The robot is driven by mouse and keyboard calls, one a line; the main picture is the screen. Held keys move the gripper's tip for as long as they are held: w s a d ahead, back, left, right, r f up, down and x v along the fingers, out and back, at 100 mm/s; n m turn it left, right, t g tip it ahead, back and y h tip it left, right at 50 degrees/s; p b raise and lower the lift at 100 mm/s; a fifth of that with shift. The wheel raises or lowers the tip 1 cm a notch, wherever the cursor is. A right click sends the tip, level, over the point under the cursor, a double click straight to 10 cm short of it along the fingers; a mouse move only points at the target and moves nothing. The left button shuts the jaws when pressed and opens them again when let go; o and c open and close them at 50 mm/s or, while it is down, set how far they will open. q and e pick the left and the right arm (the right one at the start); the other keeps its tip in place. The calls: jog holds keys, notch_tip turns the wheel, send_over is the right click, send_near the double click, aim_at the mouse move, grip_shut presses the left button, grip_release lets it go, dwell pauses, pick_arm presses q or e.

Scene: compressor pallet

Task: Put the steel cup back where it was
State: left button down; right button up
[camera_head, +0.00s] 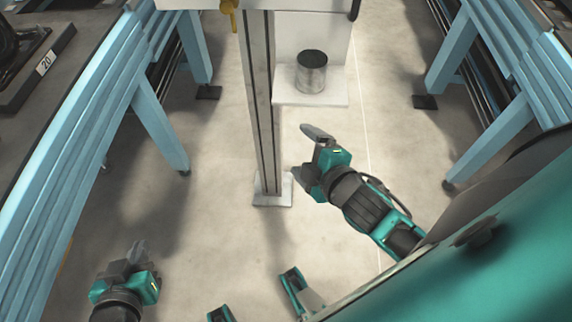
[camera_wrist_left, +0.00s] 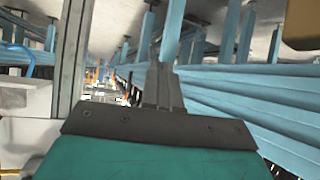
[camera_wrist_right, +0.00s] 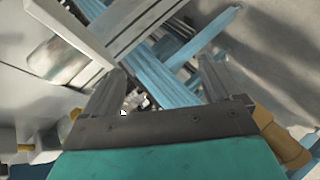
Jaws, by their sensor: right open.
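The steel cup (camera_head: 312,78) stands upright on a small white shelf (camera_head: 318,99) fixed to a post, with a dark top. My right gripper (camera_head: 309,156) is open and empty, below the shelf in the head view and apart from the cup. Its two spread fingers also show in the right wrist view (camera_wrist_right: 165,88). A shiny grey patch at the upper left of that view may be the cup; I cannot tell for sure. My left gripper (camera_head: 134,254) is far from the cup, at the lower left. Its fingers are together with nothing between them in the left wrist view (camera_wrist_left: 161,85).
The upright post (camera_head: 262,120) stands left of the cup on a white foot (camera_head: 272,198). Blue frames line the left (camera_head: 90,125) and right (camera_head: 510,120) sides. A dark tray marked 20 (camera_head: 40,70) lies at the upper left. The floor between is clear.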

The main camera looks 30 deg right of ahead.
pick_arm(q)
jog(key=shift+s+f, duration=0.2)
jog(key=shift+s, duration=0.1)
pick_arm(e)
jog(key=s+a+f+m+g+y, duration=0.1)
jog(key=a+f+m, duration=0.1)
jog(key=m, duration=0.3)
jog(key=s+a+f+m+g+y, duration=0.1)
jog(key=a+f+m, duration=0.1)
jog(key=a+m, duration=0.2)
jog(key=shift+s+a+f+m+y, duration=0.15)
jog(key=shift+s+m+y, duration=0.25)
jog(key=shift+m, duration=0.4)
pick_arm(q)
jog(key=shift+y, duration=0.5)
jog(key=a+r+p, duration=0.1)
jog(key=p, duration=0.1)
jog(key=r+p, duration=0.1)
jog(key=p, duration=0.2)
jog(key=s+a+r+p, duration=0.1)
jog(key=r+p, duration=0.1)
jog(key=shift+a+p, duration=0.3)
pick_arm(e)
jog(key=shift+h, duration=0.4)
jog(key=r, duration=0.1)
jog(key=d+r, duration=0.1)
jog(key=s+d+r, duration=0.1)
jog(key=r, duration=0.1)
jog(key=shift+s+d, duration=0.1)
jog(key=shift+d, duration=0.15)
